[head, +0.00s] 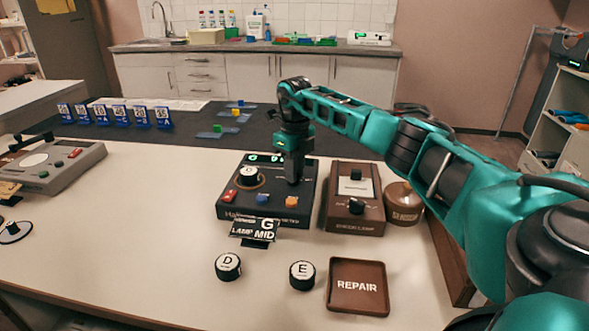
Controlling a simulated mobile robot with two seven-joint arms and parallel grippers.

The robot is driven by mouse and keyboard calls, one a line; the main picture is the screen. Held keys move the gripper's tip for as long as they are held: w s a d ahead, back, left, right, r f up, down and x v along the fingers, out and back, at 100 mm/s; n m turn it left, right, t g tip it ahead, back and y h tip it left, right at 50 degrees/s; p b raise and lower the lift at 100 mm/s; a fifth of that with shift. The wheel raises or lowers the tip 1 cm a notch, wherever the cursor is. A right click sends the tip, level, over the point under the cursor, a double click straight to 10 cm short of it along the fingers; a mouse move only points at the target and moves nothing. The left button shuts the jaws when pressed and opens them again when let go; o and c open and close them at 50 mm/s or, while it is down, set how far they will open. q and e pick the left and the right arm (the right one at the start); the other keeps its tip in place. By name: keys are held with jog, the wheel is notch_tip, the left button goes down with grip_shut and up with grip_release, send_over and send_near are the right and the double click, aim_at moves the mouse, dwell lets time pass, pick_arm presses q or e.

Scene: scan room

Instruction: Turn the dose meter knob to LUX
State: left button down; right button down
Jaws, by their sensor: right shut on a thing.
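The dose meter (265,210) is a dark box with a green lit display (264,158), on the pale table. A black knob with a white top (249,176) stands on its left part, and red, blue and orange buttons line its front. My right gripper (293,181) points straight down onto the right part of the meter, right of the white-topped knob. It is shut on a small dark knob, which its fingers mostly hide. I cannot read a LUX mark or the knob's setting. My left gripper is not in view.
A brown lamp box (354,213) and a round brown sensor (404,204) stand close on the right. A card reading LAMP MID (255,231) stands in front. Loose caps D (228,267) and E (302,274) and a REPAIR tray (358,287) lie nearer. A grey console (60,165) is left.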

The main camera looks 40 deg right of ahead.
jog(key=shift+r+m+p, duration=0.15)
jog(key=shift+m+p, duration=0.25)
jog(key=shift+p, duration=0.05)
jog(key=shift+a+r+m+p, duration=0.1)
jog(key=shift+m+p, duration=0.9)
jog(key=shift+p, duration=0.05)
jog(key=m+p, duration=0.2)
jog(key=shift+m, duration=0.3)
jog(key=m+p, duration=0.2)
jog(key=shift+m, duration=0.4)
jog(key=m, duration=0.2)
jog(key=shift+w+a+m+p, duration=0.1)
jog(key=shift+m+p, duration=0.2)
jog(key=shift+m, duration=0.1)
jog(key=m, duration=0.4)
jog(key=shift+w+f, duration=0.1)
jog(key=shift+f, duration=0.1)
jog(key=shift+m, duration=0.4)
